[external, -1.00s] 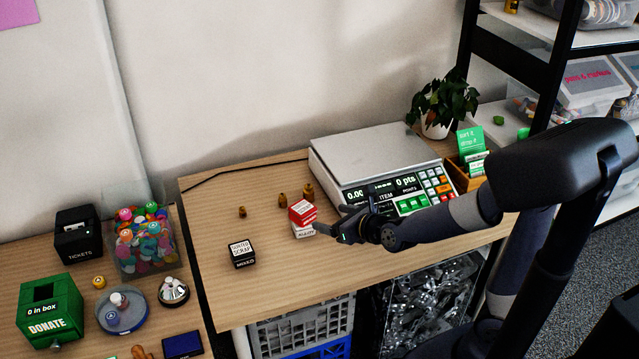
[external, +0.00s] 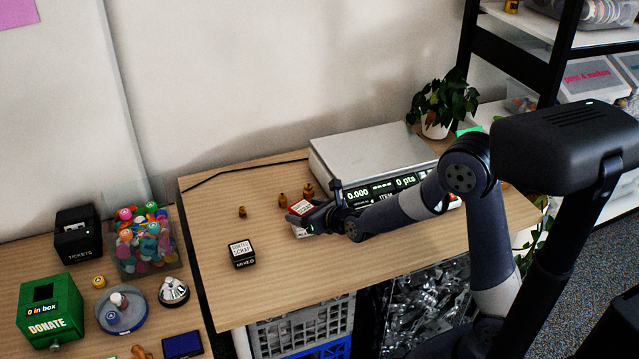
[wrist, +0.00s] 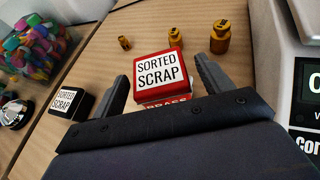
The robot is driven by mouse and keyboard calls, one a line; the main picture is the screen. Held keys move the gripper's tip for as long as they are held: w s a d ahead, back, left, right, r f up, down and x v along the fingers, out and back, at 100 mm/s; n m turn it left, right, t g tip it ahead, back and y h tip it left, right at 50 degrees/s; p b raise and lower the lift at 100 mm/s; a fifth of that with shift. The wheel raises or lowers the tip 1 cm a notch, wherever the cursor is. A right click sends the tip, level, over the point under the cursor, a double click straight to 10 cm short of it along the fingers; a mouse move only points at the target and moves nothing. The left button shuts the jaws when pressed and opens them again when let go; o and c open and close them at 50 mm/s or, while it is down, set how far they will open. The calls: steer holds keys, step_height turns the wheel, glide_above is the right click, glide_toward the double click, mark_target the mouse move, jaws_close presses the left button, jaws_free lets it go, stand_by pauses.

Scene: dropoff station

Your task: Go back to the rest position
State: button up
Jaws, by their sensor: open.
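My gripper (external: 322,212) is over the wooden table, in front of the scale. In the wrist view my gripper (wrist: 160,90) has its two fingers spread wide. A red box with a white "SORTED SCRAP" label (wrist: 160,76) stands between and slightly beyond the fingers, with a gap on each side. In the external view the red box (external: 300,207) is partly hidden behind the gripper. A second white-sided box seems to lie under it, mostly hidden.
A black "SORTED SCRAP" box (external: 242,253) stands to the left. Several brass weights (external: 282,200) stand behind. The scale (external: 365,150) is close on the right, a plant (external: 440,105) beyond it.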

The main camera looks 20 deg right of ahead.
steer(key=shift+w+a+f, duration=0.15)
steer(key=shift+w+f, duration=0.05)
steer(key=shift+w, duration=0.2)
steer(key=shift+f, duration=0.2)
steer(key=shift+r, duration=0.15)
